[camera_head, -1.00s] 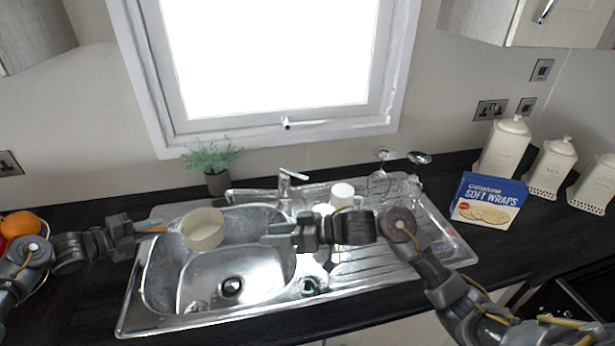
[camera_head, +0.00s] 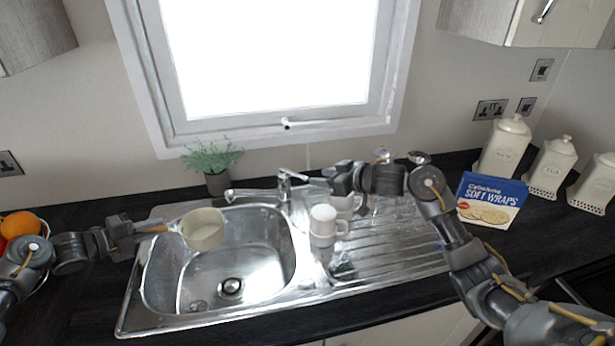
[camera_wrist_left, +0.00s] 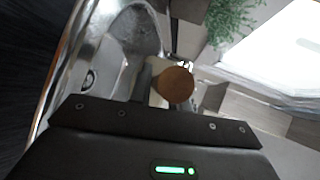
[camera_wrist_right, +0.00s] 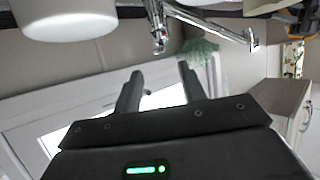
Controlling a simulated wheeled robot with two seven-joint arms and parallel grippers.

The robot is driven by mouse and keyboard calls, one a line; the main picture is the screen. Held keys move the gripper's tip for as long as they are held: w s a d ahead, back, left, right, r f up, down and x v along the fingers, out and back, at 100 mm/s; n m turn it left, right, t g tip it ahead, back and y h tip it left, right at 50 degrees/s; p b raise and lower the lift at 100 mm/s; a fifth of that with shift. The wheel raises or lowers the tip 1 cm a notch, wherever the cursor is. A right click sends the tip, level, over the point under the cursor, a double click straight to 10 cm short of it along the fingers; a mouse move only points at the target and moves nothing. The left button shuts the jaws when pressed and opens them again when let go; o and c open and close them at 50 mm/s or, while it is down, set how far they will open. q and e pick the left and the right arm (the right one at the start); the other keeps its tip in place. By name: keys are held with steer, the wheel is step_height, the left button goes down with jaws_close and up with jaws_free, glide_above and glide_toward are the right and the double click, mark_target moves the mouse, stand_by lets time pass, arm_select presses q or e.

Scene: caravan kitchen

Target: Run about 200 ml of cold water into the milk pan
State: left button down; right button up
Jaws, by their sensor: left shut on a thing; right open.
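The milk pan (camera_head: 203,231) is cream with a wooden handle (camera_head: 153,229). My left gripper (camera_head: 139,229) is shut on that handle and holds the pan upright over the left part of the sink basin (camera_head: 262,262). The handle's round end (camera_wrist_left: 176,85) shows in the left wrist view. The tap (camera_head: 286,186) stands behind the basin, its spout reaching left and ending near the pan's far right side. I see no stream of water. My right gripper (camera_head: 336,178) is open and empty, right of the tap; the right wrist view shows the tap (camera_wrist_right: 157,25) beyond its fingers.
White mugs (camera_head: 323,226) stand on the drainer (camera_head: 395,240), in front of my right gripper. Glasses (camera_head: 384,157) stand behind it. A potted plant (camera_head: 215,166) is behind the basin. A soft wraps box (camera_head: 489,200) and canisters (camera_head: 504,147) are at the right.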

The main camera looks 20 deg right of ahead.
mark_target(301, 176)
steer(key=x, duration=0.6)
steer(key=shift+w+a+f, duration=0.1)
steer(key=shift+w+a, duration=0.15)
steer(key=shift+w, duration=0.05)
jaws_close()
